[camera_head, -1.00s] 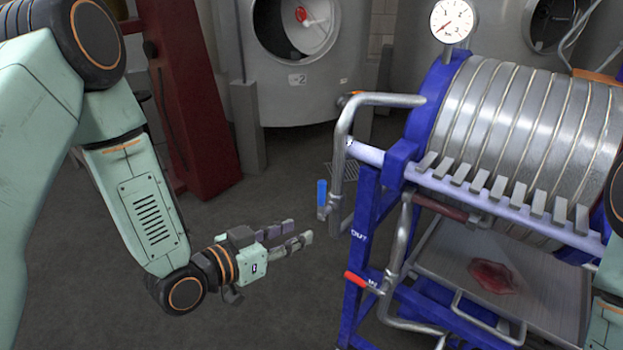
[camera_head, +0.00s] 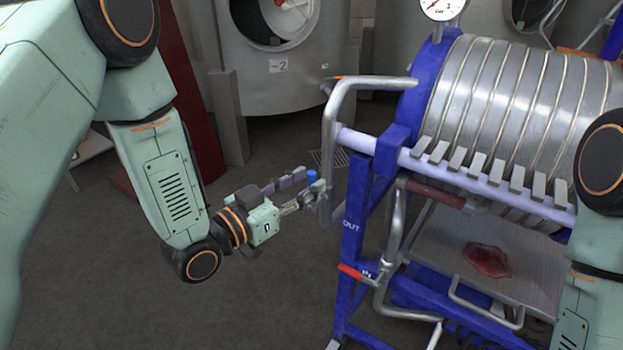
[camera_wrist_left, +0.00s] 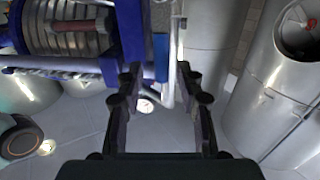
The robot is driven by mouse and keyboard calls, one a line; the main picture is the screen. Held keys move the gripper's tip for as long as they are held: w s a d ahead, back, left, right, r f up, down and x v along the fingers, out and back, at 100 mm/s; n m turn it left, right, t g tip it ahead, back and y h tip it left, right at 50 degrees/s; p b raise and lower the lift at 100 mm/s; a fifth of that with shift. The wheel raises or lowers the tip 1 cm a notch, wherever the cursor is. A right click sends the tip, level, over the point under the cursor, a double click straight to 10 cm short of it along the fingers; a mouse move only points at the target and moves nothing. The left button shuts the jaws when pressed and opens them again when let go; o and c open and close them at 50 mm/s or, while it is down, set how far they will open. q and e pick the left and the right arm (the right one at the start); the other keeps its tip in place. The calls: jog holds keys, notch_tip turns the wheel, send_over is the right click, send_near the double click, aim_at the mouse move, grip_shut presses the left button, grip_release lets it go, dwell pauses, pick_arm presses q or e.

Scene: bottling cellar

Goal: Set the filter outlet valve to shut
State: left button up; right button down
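The filter outlet valve has a blue handle (camera_head: 311,177) on the steel pipe beside the frame leg marked OUT. My left gripper (camera_head: 305,188) is at the valve, and its fingers hide most of the handle. In the left wrist view, the blue handle (camera_wrist_left: 161,56) shows between the two spread fingertips of my left gripper (camera_wrist_left: 158,76), with a gap to each finger. I cannot tell whether the fingers are fully around it. My right gripper is out of view; only parts of the right arm show at the right edge.
A red-handled valve (camera_head: 351,271) sits lower on the blue filter frame (camera_head: 352,243). The bent outlet pipe (camera_head: 331,125) rises close to my left gripper. A drip tray (camera_head: 448,250) with a red stain lies below the filter plates. The floor (camera_head: 270,310) under my left arm is clear.

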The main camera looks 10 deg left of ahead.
pick_arm(q)
jog(key=shift+x, duration=1.3)
jog(key=shift+a, duration=0.1)
jog(key=shift+c, duration=0.6)
grip_shut()
